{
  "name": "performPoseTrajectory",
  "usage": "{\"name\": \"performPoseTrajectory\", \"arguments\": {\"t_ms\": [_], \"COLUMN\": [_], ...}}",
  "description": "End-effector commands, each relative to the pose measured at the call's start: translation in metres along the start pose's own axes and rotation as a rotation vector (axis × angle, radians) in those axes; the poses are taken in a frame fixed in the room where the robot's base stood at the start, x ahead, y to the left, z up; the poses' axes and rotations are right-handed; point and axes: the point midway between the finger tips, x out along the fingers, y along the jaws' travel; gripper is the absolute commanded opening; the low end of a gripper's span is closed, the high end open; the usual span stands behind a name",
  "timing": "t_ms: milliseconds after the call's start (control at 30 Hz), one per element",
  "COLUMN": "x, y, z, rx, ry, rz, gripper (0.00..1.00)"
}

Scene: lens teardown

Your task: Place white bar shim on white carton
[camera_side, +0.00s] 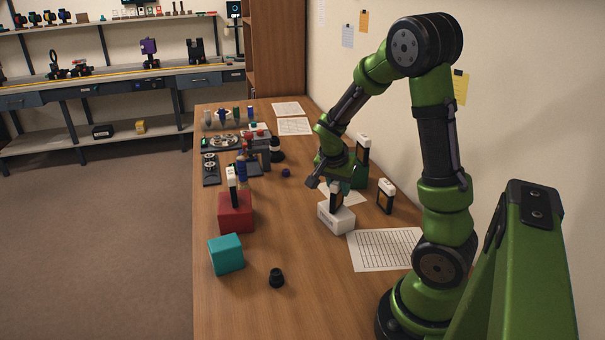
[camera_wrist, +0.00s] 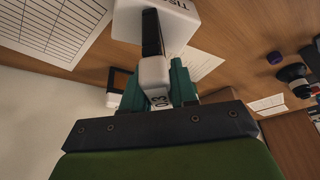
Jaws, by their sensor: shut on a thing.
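My gripper (camera_wrist: 155,85) is shut on the white bar shim (camera_wrist: 154,76), a black piece with a white top marked 03, between its teal fingers in the wrist view. In the side view the shim (camera_side: 336,195) stands upright below the gripper, its black part showing. The white carton (camera_side: 337,218) is directly beneath it on the table; it also shows at the top of the wrist view (camera_wrist: 184,20). The shim's lower end overlaps the carton in both views. I cannot tell whether it touches the carton's top.
A similar black piece with a white top (camera_side: 386,195) stands right of the carton; another (camera_side: 363,148) is behind by a green box. A red box (camera_side: 236,212) bearing a similar piece, a teal box (camera_side: 226,254) and a black cup-like part (camera_side: 276,278) are left. A printed sheet (camera_side: 385,250) lies in front.

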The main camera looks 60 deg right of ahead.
Motion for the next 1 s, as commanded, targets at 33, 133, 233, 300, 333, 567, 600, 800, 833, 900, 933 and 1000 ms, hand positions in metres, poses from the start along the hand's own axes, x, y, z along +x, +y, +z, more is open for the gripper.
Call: {"name": "performPoseTrajectory", "arguments": {"t_ms": [33,133,233,300,333,567,600,800,833,900,933,1000], "x": [0.000,0.000,0.003,0.002,0.002,0.002,0.002,-0.009,-0.013,-0.026,-0.032,-0.048], "y": [0.000,0.000,0.000,0.000,0.000,0.000,0.000,-0.001,-0.002,-0.002,-0.002,-0.003], "z": [0.000,0.000,0.001,0.001,0.001,0.001,0.001,0.000,0.000,-0.001,-0.001,0.000], "rx": [0.000,0.000,0.000,0.000,0.000,0.000,-0.001,-0.001,-0.001,0.000,-0.001,-0.001], "ry": [0.000,0.000,0.000,0.000,0.000,0.000,0.000,0.001,0.002,0.001,0.002,0.001], "rz": [-0.001,0.000,0.000,0.000,0.000,-0.001,-0.001,-0.005,-0.007,-0.008,-0.009,-0.010], "gripper": [0.00,0.00,0.29,0.40,0.44,0.53,0.53,0.53,0.53,0.53,0.53,0.53]}}
